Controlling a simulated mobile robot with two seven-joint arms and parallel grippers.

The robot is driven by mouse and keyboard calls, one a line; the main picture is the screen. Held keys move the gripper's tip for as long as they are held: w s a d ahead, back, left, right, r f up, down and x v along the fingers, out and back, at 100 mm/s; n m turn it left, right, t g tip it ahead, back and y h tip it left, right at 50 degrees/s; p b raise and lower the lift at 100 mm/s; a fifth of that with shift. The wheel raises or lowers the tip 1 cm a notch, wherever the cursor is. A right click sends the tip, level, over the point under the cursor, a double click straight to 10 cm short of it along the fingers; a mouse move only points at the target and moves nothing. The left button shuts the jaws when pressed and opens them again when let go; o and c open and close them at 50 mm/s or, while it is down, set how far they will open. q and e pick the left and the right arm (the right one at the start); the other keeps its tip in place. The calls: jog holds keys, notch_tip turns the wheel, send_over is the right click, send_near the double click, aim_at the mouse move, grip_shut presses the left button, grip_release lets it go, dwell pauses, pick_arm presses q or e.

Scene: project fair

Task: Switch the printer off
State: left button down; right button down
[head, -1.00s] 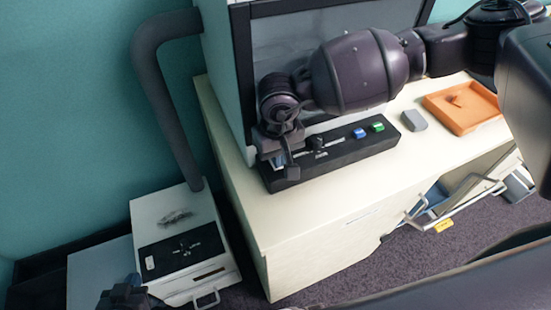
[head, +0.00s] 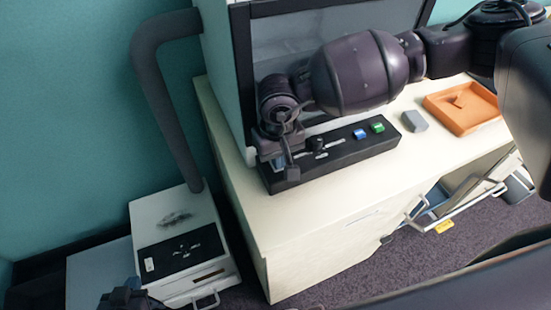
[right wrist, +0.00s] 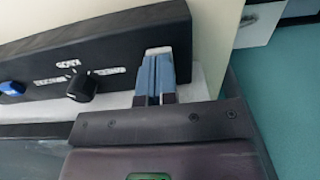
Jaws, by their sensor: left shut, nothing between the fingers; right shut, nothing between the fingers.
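A large enclosed machine (head: 300,42) with a dark frame and grey window stands on the desk; it may be the printer. The black control strip (head: 345,153) at its foot has a knob (head: 317,144), a blue button (head: 360,134) and a green button (head: 377,127). In the right wrist view the knob (right wrist: 81,87) has white lettering around it, too blurred to read. My right gripper (head: 291,172) is shut and empty at the strip's left end, and its fingers (right wrist: 155,75) cover part of that end; contact is unclear. My left gripper (head: 128,297) is shut, low at the left.
A white box (head: 205,275) with a black panel (head: 180,250) stands low at the left, joined to a thick grey hose (head: 160,90). A grey block (head: 415,121) and an orange tray (head: 465,108) lie on the desk's right part. The desk front (head: 300,220) is clear.

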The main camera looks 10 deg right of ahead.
jog(key=shift+r+p, duration=0.65)
jog(key=shift+r, duration=1.15)
jog(key=shift+r+p, duration=0.5)
jog(key=shift+r, duration=0.9)
jog(key=shift+f, duration=0.1)
